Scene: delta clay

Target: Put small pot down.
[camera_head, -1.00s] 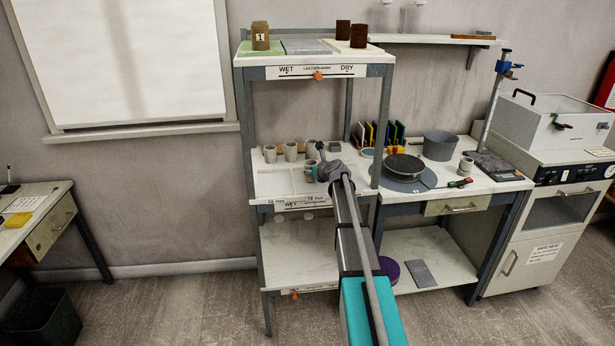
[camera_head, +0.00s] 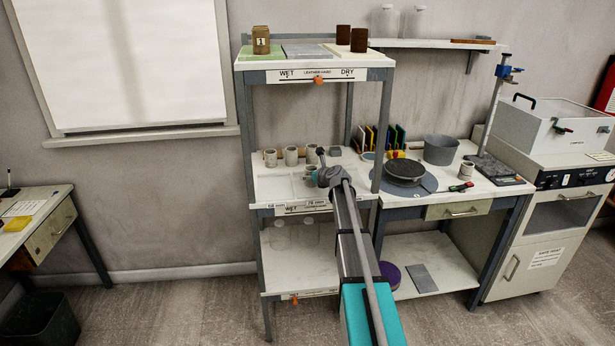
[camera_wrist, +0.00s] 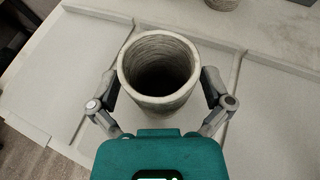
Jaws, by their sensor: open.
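The small pot (camera_wrist: 160,102) is a pale grey, round clay pot with an open, hollow top. In the wrist view it stands upright on the pale shelf board, between the two fingers of my gripper (camera_wrist: 161,90). The fingers are spread, one on each side; a narrow gap seems to show at the right, and contact at the left is hard to tell. In the head view my gripper (camera_head: 322,175) is over the front of the middle shelf (camera_head: 270,188), and my arm hides much of the pot there.
Several similar pots (camera_head: 291,156) stand along the back of the middle shelf. Low raised strips divide the board. A rack post (camera_head: 377,135) rises to the right of my gripper. The upper shelf (camera_head: 300,58) is overhead. A turntable (camera_head: 405,168) is on the bench at right.

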